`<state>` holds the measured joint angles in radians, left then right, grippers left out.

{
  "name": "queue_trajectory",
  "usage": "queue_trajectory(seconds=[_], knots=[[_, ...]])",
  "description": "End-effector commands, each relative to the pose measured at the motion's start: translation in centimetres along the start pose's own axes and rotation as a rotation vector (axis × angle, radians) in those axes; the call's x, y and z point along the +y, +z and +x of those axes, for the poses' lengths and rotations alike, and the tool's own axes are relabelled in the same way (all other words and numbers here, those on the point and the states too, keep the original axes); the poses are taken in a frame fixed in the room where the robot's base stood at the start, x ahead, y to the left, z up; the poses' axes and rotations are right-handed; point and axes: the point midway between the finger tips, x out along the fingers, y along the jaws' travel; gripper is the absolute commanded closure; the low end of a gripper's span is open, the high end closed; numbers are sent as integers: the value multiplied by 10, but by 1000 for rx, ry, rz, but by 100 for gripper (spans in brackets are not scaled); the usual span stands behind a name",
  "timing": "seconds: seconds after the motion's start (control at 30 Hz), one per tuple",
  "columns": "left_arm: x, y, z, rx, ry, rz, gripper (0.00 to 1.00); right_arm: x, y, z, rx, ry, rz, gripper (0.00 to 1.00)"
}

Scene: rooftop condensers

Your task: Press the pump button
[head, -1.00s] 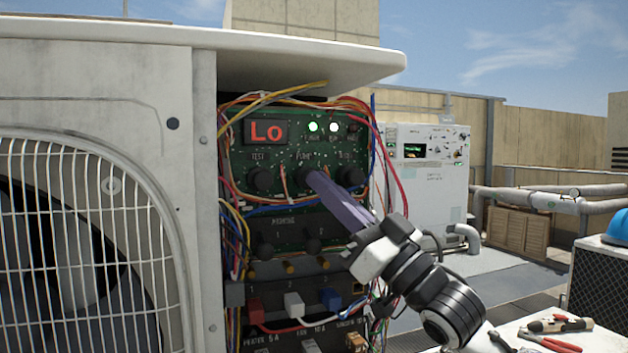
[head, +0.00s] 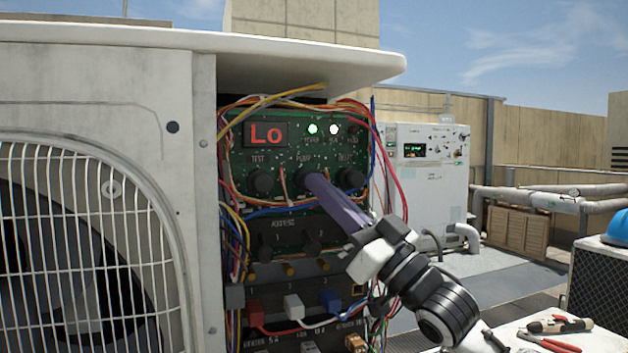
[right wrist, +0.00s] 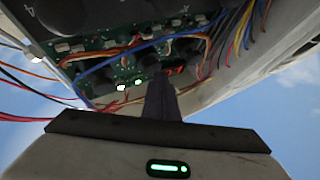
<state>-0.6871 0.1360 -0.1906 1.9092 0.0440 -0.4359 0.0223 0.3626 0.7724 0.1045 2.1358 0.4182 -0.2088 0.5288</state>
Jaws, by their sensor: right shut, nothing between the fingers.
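The pump button (head: 308,181) is a black round knob on the green circuit board (head: 289,205), under the label PUMP, between the TEST button (head: 261,181) and a third black button (head: 351,179). My right gripper (head: 313,183) is shut, its purple-grey fingers pointing up-left with their tips at the pump button. The tips overlap the button's lower right; whether they touch it I cannot tell. In the right wrist view the shut fingers (right wrist: 161,97) reach toward the board, hiding part of the button. My left gripper is not in view.
The red display (head: 266,134) reads "Lo"; two lights (head: 323,129) beside it are lit. Loose coloured wires (head: 385,155) frame the board. The fan grille (head: 80,250) is at left, and the white lid (head: 300,65) overhangs above. Tools (head: 555,325) lie on a table at lower right.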

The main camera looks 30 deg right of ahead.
Motion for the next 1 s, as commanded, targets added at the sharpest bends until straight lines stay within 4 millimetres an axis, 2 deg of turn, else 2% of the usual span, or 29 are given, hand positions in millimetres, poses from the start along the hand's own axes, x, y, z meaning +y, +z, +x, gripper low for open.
queue_trajectory(seconds=[1.0], knots=[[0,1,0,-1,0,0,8,-4,-4,-6,-1,1,1,100]])
